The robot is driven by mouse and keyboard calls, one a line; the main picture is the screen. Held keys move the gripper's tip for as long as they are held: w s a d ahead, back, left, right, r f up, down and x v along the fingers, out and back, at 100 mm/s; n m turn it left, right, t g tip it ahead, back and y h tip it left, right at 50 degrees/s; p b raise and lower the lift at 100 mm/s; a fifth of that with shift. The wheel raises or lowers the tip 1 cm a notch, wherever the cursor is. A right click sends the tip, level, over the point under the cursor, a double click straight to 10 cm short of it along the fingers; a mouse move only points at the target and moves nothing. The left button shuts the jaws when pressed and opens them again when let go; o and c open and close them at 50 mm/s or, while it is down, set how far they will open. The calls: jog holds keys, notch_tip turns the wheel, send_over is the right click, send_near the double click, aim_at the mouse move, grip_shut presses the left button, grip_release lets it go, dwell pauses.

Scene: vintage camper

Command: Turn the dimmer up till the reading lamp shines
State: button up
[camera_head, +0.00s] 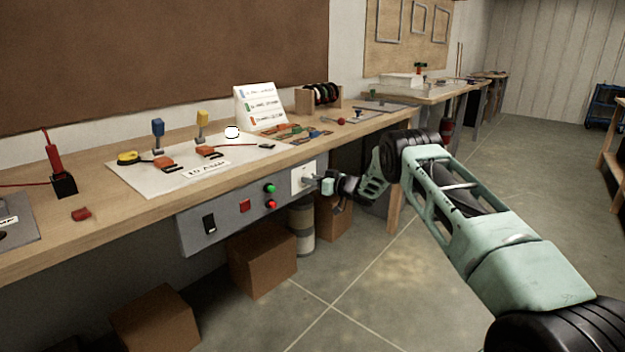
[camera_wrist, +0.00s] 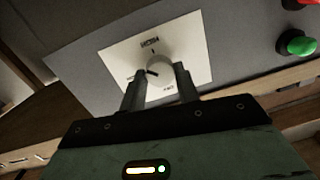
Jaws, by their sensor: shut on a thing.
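The dimmer is a pale round knob (camera_wrist: 160,66) on a white square plate (camera_wrist: 195,55), set in the grey panel under the bench. The plate (camera_head: 301,177) also shows at the panel's right end in the head view. My gripper (camera_wrist: 159,80) is shut on the knob, one finger on each side; in the head view my gripper (camera_head: 319,183) reaches the plate from the right.
The grey panel (camera_head: 225,212) also carries a black rocker switch (camera_head: 209,224), a red square switch (camera_head: 245,206), a green button (camera_head: 269,188) and a red one (camera_head: 270,204). Cardboard boxes (camera_head: 262,268) stand below. The floor in front is clear.

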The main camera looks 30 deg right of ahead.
jog(key=shift+d+f+m+y+b, duration=0.1)
jog(key=shift+f+m+y+b, duration=0.1)
jog(key=shift+m, duration=2.1)
jog(key=shift+f+m+y+b, duration=0.1)
jog(key=shift+m+y, duration=0.1)
jog(key=shift+m, duration=2.1)
jog(key=o, duration=1)
jog(key=shift+c, duration=0.2)
jog(key=shift+r+t, duration=0.1)
jog(key=shift+t, duration=0.2)
jog(key=v, duration=1.7)
jog(key=shift+s+p, duration=0.15)
jog(key=shift+p, duration=0.15)
jog(key=shift+d+r, duration=0.1)
